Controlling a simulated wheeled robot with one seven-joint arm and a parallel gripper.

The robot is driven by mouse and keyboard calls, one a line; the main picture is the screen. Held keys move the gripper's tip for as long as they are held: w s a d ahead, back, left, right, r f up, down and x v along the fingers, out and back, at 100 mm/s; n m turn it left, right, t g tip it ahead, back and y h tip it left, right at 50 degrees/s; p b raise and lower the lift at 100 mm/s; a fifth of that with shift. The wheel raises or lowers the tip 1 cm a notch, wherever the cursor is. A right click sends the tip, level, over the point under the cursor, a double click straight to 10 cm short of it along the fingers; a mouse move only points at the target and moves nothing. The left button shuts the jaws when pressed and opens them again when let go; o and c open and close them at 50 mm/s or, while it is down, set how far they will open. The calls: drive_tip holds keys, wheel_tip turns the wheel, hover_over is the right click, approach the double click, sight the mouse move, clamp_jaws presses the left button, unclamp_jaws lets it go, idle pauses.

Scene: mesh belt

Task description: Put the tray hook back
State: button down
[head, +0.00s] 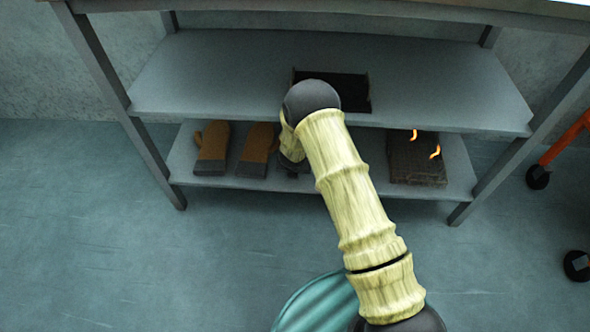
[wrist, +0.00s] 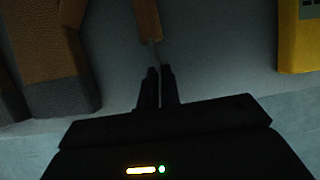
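In the wrist view, a tool that looks like the tray hook has an orange-brown handle (wrist: 147,18) and a thin grey shaft. The shaft runs down between the tips of my gripper (wrist: 160,72). The two dark fingers are nearly together, closed on the shaft. The tool's far end is hidden by the fingers. In the head view, my arm reaches to the lower shelf (head: 330,183), and its wrist sits just right of the brown mitts; the gripper and the tool are hidden there.
Two brown mitts (head: 212,148) lie on the lower shelf at left. A brown mesh stack (head: 417,165) with two small orange pieces lies at right. A dark open tray (head: 352,92) is on the upper shelf. A yellow object (wrist: 298,45) shows at right in the wrist view.

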drive_tip(key=c, duration=1.5)
unclamp_jaws()
drive_tip(key=shift+c, duration=0.2)
drive_tip(key=shift+r, duration=0.15)
drive_tip(key=p+v, duration=0.4)
drive_tip(key=v, duration=0.7)
drive_tip(key=shift+s+r, duration=0.25)
drive_tip(key=shift+r, duration=0.1)
